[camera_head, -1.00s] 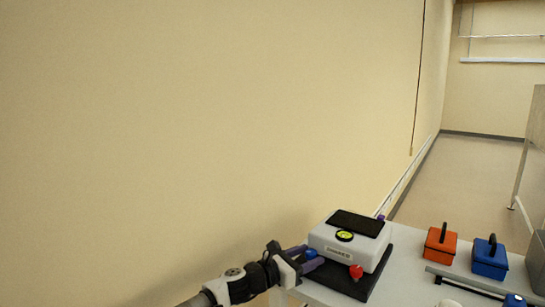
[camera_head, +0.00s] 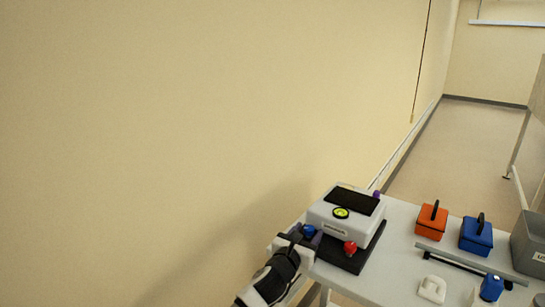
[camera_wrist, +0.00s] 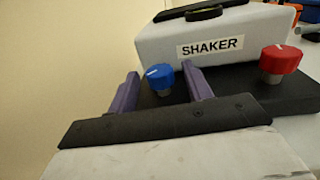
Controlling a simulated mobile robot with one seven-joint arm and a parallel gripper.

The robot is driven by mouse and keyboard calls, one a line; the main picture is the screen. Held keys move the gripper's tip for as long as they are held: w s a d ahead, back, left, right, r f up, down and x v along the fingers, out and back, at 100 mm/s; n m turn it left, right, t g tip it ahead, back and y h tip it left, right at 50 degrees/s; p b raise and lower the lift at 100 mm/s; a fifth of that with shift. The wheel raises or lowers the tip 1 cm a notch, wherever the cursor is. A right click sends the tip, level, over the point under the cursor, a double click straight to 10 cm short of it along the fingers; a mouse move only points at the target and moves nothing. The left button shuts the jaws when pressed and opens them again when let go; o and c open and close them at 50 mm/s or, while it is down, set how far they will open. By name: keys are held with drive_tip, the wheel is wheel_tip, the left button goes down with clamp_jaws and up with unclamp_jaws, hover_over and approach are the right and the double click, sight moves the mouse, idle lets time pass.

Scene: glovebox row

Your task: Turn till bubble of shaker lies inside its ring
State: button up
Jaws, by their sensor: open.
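The shaker (camera_head: 341,227) is a white box with a dark top panel on a black base, standing on the table. Its round yellow-green bubble level (camera_head: 341,212) sits on top near the front; the bubble is too small to place against the ring. A blue knob (camera_head: 309,231) is at the base's front left corner and a red knob (camera_head: 350,247) at the front right. In the wrist view my open gripper (camera_wrist: 160,90) has its purple fingers on either side of the blue knob (camera_wrist: 160,76), with the red knob (camera_wrist: 281,59) off to the right. The SHAKER label (camera_wrist: 210,46) faces me.
An orange box (camera_head: 431,222) and a blue box (camera_head: 476,237) with black handles stand right of the shaker. A grey bin (camera_head: 528,243), a dark bar, a white handle-shaped piece (camera_head: 432,289) and a blue item (camera_head: 491,287) are also there. A wall runs along the left.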

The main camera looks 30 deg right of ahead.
drive_tip(key=shift+s+d+r+n+t+y+p, duration=0.1)
drive_tip(key=shift+n+t+y+p, duration=0.3)
drive_tip(key=shift+t+p, duration=0.3)
drive_tip(key=shift+s+d+n+t+y+p, duration=0.1)
drive_tip(key=shift+n+t+y+p, duration=0.2)
drive_tip(key=shift+n+t+p, duration=0.35)
